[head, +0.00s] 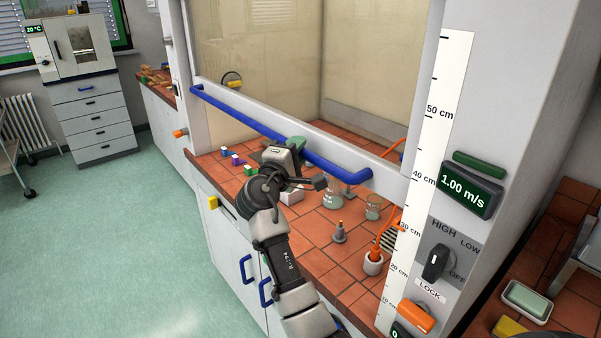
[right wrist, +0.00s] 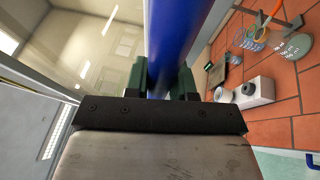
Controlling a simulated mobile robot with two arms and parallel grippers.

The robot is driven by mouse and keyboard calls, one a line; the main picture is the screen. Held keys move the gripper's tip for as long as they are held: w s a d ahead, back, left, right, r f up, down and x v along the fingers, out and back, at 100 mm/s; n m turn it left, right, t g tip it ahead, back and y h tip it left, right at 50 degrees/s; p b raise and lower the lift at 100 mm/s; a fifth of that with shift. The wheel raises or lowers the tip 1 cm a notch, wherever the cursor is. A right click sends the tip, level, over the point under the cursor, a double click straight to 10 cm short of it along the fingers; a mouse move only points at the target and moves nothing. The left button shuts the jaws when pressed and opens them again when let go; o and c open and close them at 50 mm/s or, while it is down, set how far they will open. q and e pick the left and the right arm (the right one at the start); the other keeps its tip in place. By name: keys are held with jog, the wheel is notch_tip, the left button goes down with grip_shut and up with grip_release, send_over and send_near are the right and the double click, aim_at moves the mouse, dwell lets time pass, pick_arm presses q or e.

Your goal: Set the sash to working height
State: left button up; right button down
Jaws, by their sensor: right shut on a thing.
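The sash is a clear pane in a pale frame (head: 385,172) on the front of the fume cupboard. A blue bar handle (head: 240,113) runs along its lower edge. My right gripper (head: 297,147) is shut on this bar, right of its middle. In the right wrist view the green fingers (right wrist: 162,82) lie on both sides of the blue bar (right wrist: 178,35). The sash is partly raised; its right lower corner shows near the 40 cm label of the height scale (head: 440,130). My left gripper is not in view.
Glass flasks (head: 332,195), small coloured blocks (head: 237,160) and an orange-hosed fitting (head: 374,262) stand on the tiled bench. The right post carries a 1.00 m/s display (head: 464,190), a HIGH/LOW/OFF knob (head: 438,262) and an orange LOCK switch (head: 415,316). The floor at left is clear.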

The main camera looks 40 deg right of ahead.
notch_tip(320, 180, up, 9)
jog(key=p, duration=0.3)
jog(key=shift+f+p, duration=0.2)
jog(key=shift+p, duration=0.1)
jog(key=shift+r+p, duration=0.45)
jog(key=shift+r, duration=0.4)
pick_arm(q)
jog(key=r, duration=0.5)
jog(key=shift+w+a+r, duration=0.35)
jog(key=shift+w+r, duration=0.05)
pick_arm(e)
jog(key=c, duration=1)
grip_release()
jog(key=shift+o, duration=0.2)
jog(key=shift+f, duration=0.1)
